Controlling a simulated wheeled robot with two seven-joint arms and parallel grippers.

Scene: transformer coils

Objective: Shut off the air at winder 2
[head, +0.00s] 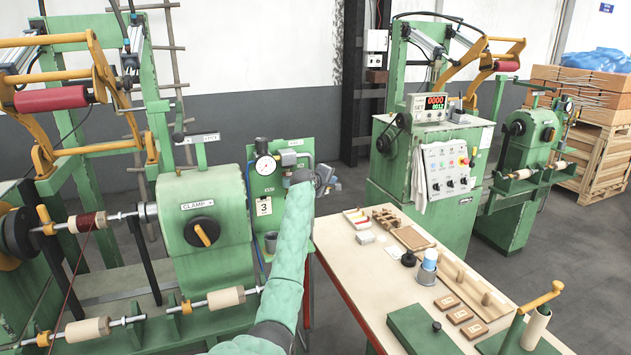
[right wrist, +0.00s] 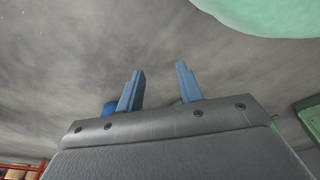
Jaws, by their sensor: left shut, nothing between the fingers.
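A green air panel (head: 281,205) stands beside the near left winder (head: 205,262). It carries a round white gauge (head: 265,165), grey valve fittings (head: 289,158) and a white tag reading 3 (head: 264,206). My left arm reaches up in front of the panel's right side. My left gripper (head: 329,182) is shut and empty at the panel's right edge, by the fittings. Whether it touches them I cannot tell, and the wrist hides part of them. My right gripper (right wrist: 160,72) is open and empty above the grey floor in the right wrist view.
A wooden bench (head: 352,285) with small parts, a cup and a green box (head: 424,329) lies right of my left arm. A second green winder (head: 425,190) with a red display stands behind it. Wooden crates (head: 598,150) are at the far right.

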